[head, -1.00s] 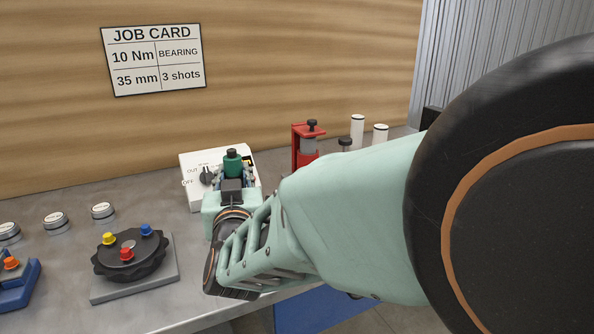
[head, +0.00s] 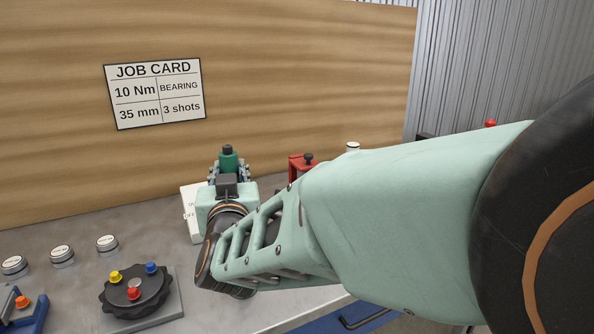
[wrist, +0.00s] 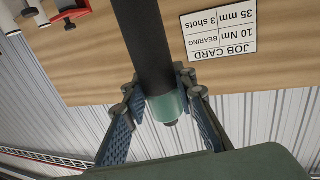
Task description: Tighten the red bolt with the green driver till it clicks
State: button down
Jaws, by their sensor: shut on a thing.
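My gripper (head: 229,172) is shut on the green driver (head: 228,158), in front of the back board. In the wrist view the driver's dark shaft (wrist: 147,40) and teal collar (wrist: 166,106) lie between the two blue-padded fingers. The driver's tip end is not clear in either view. The red bolt (head: 134,294) sits at the front of a black round flange (head: 138,307), with a yellow bolt (head: 115,277) and a blue bolt (head: 151,268) on the same flange. The flange is on a grey plate, left of and nearer than my gripper. The driver is apart from the red bolt.
Several white-capped cylinders (head: 62,254) stand at the left. A blue tool with an orange top (head: 22,304) is at the left edge. A white box (head: 190,215) and a red stand (head: 301,165) are behind my arm. A job card (head: 154,93) hangs on the board.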

aim_at(228, 153)
jog(key=shift+r+p, duration=2.45)
jog(key=shift+r, duration=1.1)
